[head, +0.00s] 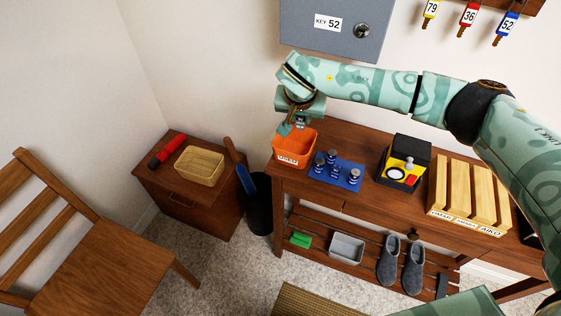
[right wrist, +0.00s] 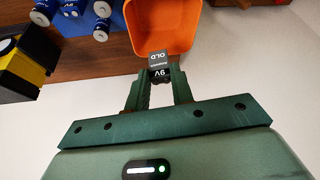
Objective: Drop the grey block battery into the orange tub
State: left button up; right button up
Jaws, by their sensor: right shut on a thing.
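The grey block battery (right wrist: 159,63), marked "OLD" and "9V", is held between the two fingertips of my right gripper (right wrist: 159,84), which is shut on it. In the head view my right gripper (head: 293,125) points down at the orange tub (head: 293,158), with the battery (head: 300,122) small between its fingers. The orange tub stands at the left end of the wooden bench, with a label on its front. It also shows in the right wrist view (right wrist: 165,28), just beyond the battery. The battery appears above the tub's rim, apart from it. My left gripper is not in view.
A blue mat (head: 350,183) with several blue-and-white batteries stands right of the tub. A black and yellow box (head: 404,163) and a slatted wooden rack (head: 468,190) stand farther right. A grey key cabinet (head: 335,35) hangs on the wall behind my arm.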

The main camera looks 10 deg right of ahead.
aim_at(302, 129)
jog(key=shift+w+d, duration=0.25)
jog(key=shift+d, duration=0.1)
jog(key=shift+f+n+b, duration=0.3)
jog(key=shift+b, duration=0.1)
notch_tip(302, 129, down, 5)
jog(key=b, duration=0.3)
jog(key=shift+w+r+b, duration=0.1)
jog(key=shift+r+b, duration=0.05)
jog(key=shift+b, duration=0.25)
jog(key=shift+d+f+b, duration=0.1)
jog(key=shift+f+b, duration=0.25)
jog(key=shift+f, duration=0.05)
jog(key=shift+r, duration=0.1)
jog(key=o, duration=1.1)
jog(key=shift+c, duration=0.2)
